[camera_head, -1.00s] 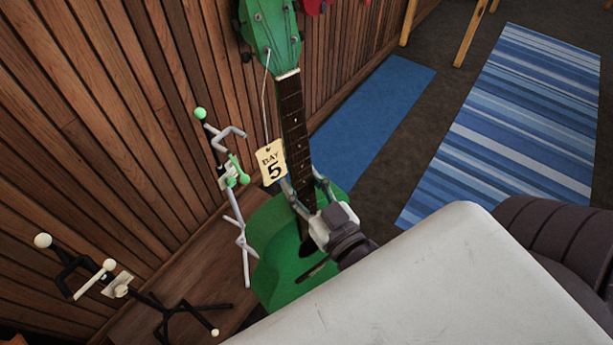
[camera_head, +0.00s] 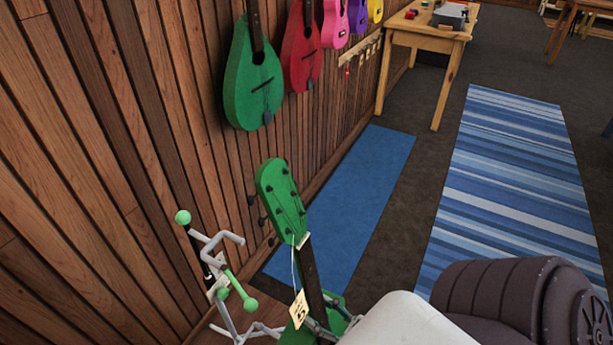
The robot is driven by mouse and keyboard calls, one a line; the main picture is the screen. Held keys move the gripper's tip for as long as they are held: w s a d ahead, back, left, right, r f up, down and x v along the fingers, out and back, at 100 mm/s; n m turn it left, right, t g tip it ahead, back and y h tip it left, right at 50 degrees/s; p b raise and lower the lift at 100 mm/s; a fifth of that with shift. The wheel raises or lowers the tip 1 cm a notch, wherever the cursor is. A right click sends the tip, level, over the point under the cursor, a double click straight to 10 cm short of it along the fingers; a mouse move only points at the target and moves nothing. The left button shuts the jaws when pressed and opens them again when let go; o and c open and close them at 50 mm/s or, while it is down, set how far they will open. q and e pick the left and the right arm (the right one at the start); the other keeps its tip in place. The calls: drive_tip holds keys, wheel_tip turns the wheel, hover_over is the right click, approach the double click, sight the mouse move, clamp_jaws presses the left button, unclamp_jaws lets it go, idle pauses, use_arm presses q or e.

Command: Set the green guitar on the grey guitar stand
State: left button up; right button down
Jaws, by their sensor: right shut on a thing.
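The green guitar (camera_head: 284,205) stands tilted near the bottom middle of the head view, headstock up, with a paper tag hanging from it. My right gripper (camera_head: 328,326) is shut on its neck; the fingers are partly hidden behind my pale arm link. Most of the guitar's body is hidden or below the picture. The grey guitar stand (camera_head: 228,318), with green tips, is just left of the guitar by the wall. Whether the two touch cannot be told. My left gripper is not in view.
A wood-slat wall (camera_head: 130,170) runs along the left. A green teardrop-shaped instrument (camera_head: 252,85), a red one (camera_head: 301,50) and others hang on it. A blue mat (camera_head: 355,190) and striped rug (camera_head: 510,190) lie on the floor. A wooden table (camera_head: 425,35) stands at the back.

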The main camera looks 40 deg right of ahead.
drive_tip(key=shift+w+a+r, duration=0.2)
drive_tip(key=shift+w+r, duration=0.05)
drive_tip(key=shift+w, duration=0.2)
drive_tip(key=shift+w+a, duration=0.25)
drive_tip(key=shift+w, duration=0.4)
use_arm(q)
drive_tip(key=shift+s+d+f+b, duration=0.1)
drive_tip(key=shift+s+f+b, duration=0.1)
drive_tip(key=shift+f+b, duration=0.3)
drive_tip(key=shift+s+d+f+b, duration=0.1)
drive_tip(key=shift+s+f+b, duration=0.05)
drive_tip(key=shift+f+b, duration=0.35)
use_arm(e)
drive_tip(key=a+x, duration=0.1)
drive_tip(key=x, duration=1)
drive_tip(key=shift+a+f, duration=0.25)
drive_tip(key=shift+f, duration=0.15)
drive_tip(key=shift+w, duration=0.1)
drive_tip(key=shift+w+a, duration=0.1)
drive_tip(key=shift+w, duration=0.15)
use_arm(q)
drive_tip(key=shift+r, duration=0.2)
use_arm(e)
drive_tip(key=x, duration=0.6)
drive_tip(key=shift+a+f, duration=0.3)
drive_tip(key=shift+a, duration=0.1)
